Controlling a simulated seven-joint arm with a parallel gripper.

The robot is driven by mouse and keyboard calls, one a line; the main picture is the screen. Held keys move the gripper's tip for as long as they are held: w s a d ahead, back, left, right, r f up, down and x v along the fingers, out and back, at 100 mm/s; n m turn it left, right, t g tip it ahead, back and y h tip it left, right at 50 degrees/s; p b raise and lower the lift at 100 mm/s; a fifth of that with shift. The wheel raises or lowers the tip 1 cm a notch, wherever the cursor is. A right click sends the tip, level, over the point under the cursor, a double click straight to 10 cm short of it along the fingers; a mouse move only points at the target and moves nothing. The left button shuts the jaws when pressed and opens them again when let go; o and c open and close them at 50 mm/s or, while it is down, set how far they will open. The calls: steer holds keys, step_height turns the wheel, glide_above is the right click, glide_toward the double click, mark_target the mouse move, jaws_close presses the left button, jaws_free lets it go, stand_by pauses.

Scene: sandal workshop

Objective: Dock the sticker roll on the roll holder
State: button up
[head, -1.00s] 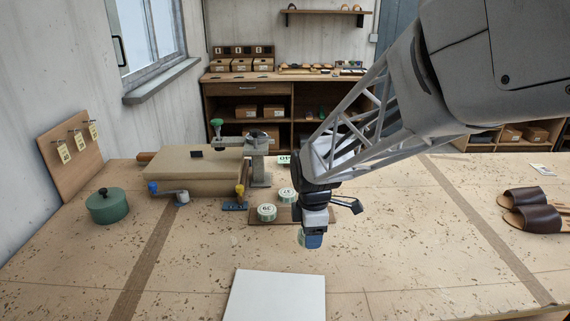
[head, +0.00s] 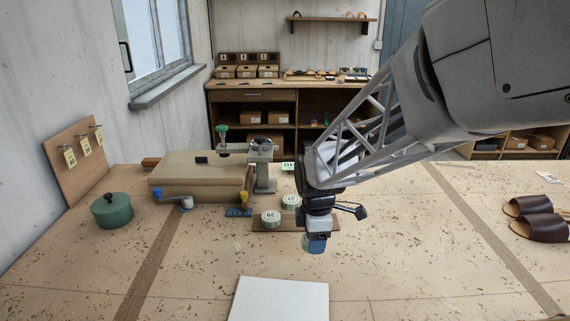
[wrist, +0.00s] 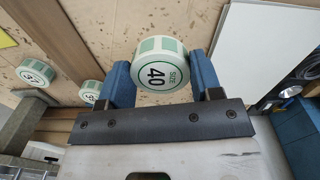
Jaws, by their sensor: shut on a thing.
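My gripper (wrist: 166,88) has blue fingers and is shut on a white and green sticker roll (wrist: 160,68) marked "SIZE 40". In the head view my gripper (head: 316,243) is above the table, at the front right of a brown board (head: 262,227). The held roll is mostly hidden there. Two similar rolls, one at the front (head: 271,216) and one behind it (head: 290,201), are on the board. A grey stand with a dark top (head: 262,165) is beside a beige machine (head: 198,177); I cannot tell if this is the roll holder.
A white board (head: 281,300) lies on the table in front of my gripper. A green lidded pot (head: 111,211) stands at the left and brown sandals (head: 540,226) lie at the right. The table's right middle is clear.

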steer(key=w+a+r+m, duration=0.2)
steer(key=w+r, duration=0.2)
steer(key=w, duration=0.7)
steer(key=w+a+r+m, duration=0.2)
steer(key=w+r, duration=0.3)
steer(key=w, duration=0.7)
steer(key=w+a+r+m, duration=0.2)
steer(key=w+r, duration=0.2)
steer(key=w, duration=0.7)
steer(key=w+a+r+n, duration=0.2)
steer(key=a+r+n, duration=0.3)
steer(key=a, duration=0.3)
steer(key=shift+a+r+n, duration=0.15)
steer(key=shift+r+n, duration=0.15)
steer(key=shift+n, duration=0.3)
steer(key=shift+s+f, duration=0.1)
steer(key=shift+f, duration=0.1)
steer(key=shift+f, duration=2.75)
steer(key=shift+f, duration=0.5)
steer(key=o, duration=0.7)
steer(key=shift+c, duration=0.2)
